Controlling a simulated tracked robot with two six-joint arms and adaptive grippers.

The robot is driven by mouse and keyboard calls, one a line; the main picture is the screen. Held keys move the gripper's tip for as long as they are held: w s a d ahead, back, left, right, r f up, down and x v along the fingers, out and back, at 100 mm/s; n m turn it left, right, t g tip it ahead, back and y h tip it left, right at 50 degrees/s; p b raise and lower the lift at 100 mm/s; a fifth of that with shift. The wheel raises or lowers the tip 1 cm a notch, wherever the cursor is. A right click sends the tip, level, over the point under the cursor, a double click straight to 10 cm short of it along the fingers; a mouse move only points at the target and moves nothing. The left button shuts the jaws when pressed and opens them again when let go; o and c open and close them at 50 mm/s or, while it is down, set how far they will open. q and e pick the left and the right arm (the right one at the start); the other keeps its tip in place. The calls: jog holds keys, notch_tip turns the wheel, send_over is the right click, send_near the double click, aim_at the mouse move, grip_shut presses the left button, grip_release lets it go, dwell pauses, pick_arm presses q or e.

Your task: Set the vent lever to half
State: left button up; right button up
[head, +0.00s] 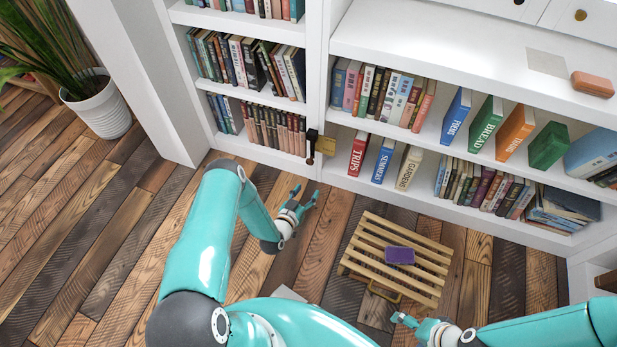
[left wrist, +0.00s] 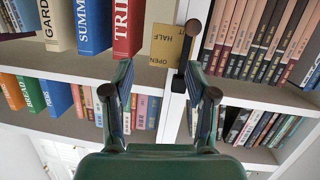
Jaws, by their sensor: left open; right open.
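The vent lever (head: 312,146) is a dark bar with a brown knob on the bookcase upright, beside a brass plate (head: 326,146). In the left wrist view the lever (left wrist: 184,62) runs along the right edge of the plate (left wrist: 162,47), its knob at the picture's top. The plate's words OPEN and HALF show upside down; I cannot tell which mark the lever meets. My left gripper (head: 306,193) is open and empty, below and apart from the lever. Its fingers (left wrist: 158,94) frame shelf and books, the lever beyond them. My right gripper (head: 400,319) is open near the slatted crate.
A potted plant (head: 104,107) stands far left. Floor between left gripper and bookcase is clear.

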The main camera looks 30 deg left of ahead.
aim_at(309, 164)
pick_arm(q)
jog(key=s+a+f+t+y+b, duration=0.2)
jog(key=a+f+t+b, duration=0.1)
jog(key=a+f+b, duration=0.15)
jog(key=b+x, duration=0.1)
jog(key=x, duration=0.4)
jog(key=b+x, duration=0.2)
jog(key=x, duration=0.3)
jog(key=f+b+x, duration=0.1)
jog(key=b+x, duration=0.1)
jog(key=x, duration=0.3)
jog(key=shift+w, duration=0.25)
jog(key=shift+w+a, duration=0.2)
jog(key=shift+w, duration=0.4)
jog(key=shift+r, duration=0.1)
pick_arm(e)
notch_tip(309, 164, down, 12)
